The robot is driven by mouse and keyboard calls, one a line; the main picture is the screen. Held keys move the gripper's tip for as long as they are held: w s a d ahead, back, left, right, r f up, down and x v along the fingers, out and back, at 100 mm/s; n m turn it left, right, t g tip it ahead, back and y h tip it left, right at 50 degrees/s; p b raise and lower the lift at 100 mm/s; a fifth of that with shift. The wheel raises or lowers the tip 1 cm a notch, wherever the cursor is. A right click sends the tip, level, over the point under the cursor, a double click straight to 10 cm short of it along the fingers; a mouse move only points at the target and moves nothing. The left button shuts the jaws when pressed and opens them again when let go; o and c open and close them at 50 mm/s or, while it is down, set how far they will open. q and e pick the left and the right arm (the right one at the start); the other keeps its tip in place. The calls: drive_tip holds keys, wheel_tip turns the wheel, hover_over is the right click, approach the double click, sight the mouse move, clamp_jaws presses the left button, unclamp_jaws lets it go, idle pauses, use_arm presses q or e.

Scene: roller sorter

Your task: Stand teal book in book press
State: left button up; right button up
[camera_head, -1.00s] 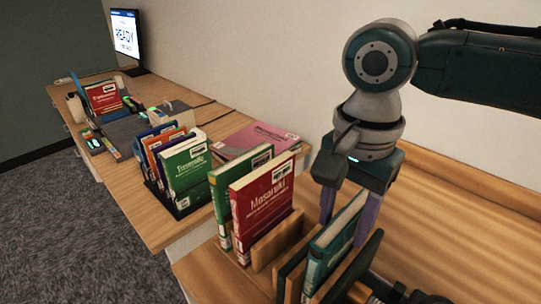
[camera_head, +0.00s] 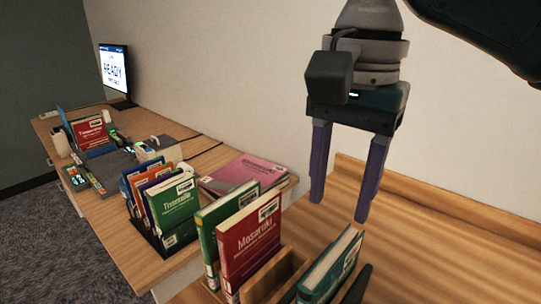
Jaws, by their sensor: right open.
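The teal book (camera_head: 331,268) stands upright, leaning slightly, at the lower right of the head view. It sits between dark boards beside a wooden divider (camera_head: 272,281), which looks like part of the book press; its lower part is cut off by the frame edge. My right gripper (camera_head: 338,208) is open and empty, with its purple fingers pointing down. It is above the teal book and apart from it. My left gripper is not in view.
A red book (camera_head: 249,243) and a green book (camera_head: 213,230) stand left of the divider. A black rack (camera_head: 169,244) of several books, a pink book (camera_head: 243,174) lying flat and a monitor (camera_head: 114,70) are farther left. Bare wood lies to the right.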

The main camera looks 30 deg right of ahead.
drive_tip(key=s+a+f+n+t+y, duration=0.2)
drive_tip(key=s+a+f+n, duration=0.5)
drive_tip(key=a+f+n, duration=0.15)
drive_tip(key=s+d+f+n+t+h, duration=0.1)
drive_tip(key=s+d+n+h, duration=0.1)
drive_tip(key=s+d+n, duration=0.4)
drive_tip(key=s, duration=0.3)
drive_tip(key=shift+f, duration=0.15)
